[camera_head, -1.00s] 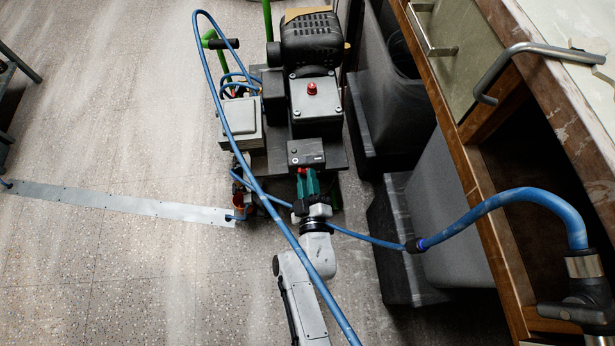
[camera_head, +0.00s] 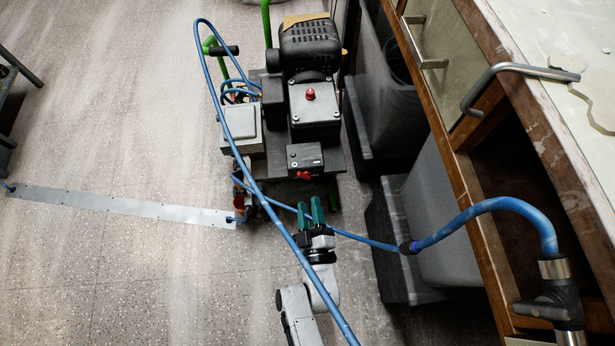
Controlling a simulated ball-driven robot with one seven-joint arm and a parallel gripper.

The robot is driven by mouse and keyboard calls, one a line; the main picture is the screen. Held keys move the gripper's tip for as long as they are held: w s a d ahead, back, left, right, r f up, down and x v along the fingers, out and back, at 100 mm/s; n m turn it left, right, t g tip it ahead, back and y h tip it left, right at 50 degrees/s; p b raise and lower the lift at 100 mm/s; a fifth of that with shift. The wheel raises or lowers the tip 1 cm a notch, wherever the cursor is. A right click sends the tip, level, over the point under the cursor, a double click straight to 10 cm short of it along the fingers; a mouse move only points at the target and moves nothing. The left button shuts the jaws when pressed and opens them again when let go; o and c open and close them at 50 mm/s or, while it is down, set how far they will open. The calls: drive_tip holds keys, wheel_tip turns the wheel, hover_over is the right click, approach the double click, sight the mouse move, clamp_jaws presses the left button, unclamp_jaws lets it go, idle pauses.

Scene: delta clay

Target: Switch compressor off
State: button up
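The compressor (camera_head: 313,106) stands on a dark wheeled base in the upper middle of the head view. On its near end is a small dark switch box (camera_head: 306,157) with a red part (camera_head: 304,175) at its lower edge. A red knob also sits on the grey plate above. My gripper (camera_head: 311,202) has two teal fingers pointing up toward the switch box. The fingers are apart with a gap between them, and nothing shows in the gap. They are a short way below the box and not touching it.
A blue hose (camera_head: 260,192) arcs over the compressor's left side and past my arm. Another blue hose (camera_head: 480,212) runs right to a tap. A wooden counter (camera_head: 470,175) and grey bins (camera_head: 440,225) stand close on the right. The floor at left is open, crossed by a metal strip (camera_head: 110,203).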

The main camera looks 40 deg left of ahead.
drive_tip(key=shift+p+v, duration=0.3)
drive_tip(key=shift+v, duration=1.6)
